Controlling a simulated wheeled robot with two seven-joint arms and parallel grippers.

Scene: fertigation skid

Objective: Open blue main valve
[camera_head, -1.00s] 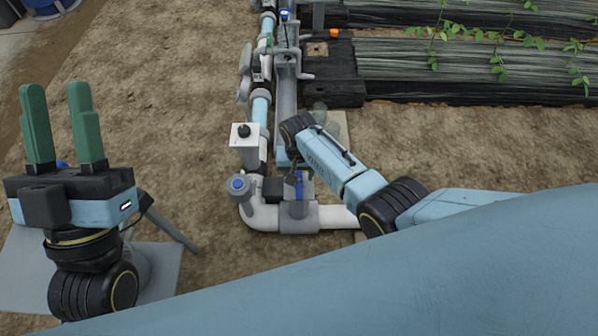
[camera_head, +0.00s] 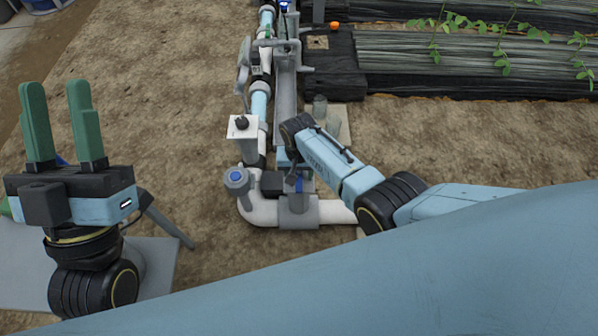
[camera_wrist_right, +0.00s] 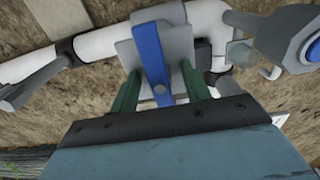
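The blue main valve's blue lever handle (camera_wrist_right: 150,62) sits on a grey valve body on the white pipe, in the right wrist view. My right gripper (camera_wrist_right: 161,78) has its green fingers on either side of this handle, with gaps showing, so it looks open around it. In the head view a small part of the blue handle (camera_head: 298,184) shows beside my right wrist, which hides the right fingers. My left gripper (camera_head: 60,125) is open and empty, fingers pointing up, at the left, far from the valve.
A grey capped fitting with a blue top (camera_head: 237,178) stands left of the valve. A white box with a black knob (camera_head: 242,127) stands behind it. The pipe line runs away toward the back. Covered plant beds (camera_head: 460,65) lie at the back right. Bare soil (camera_head: 150,80) is open at left.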

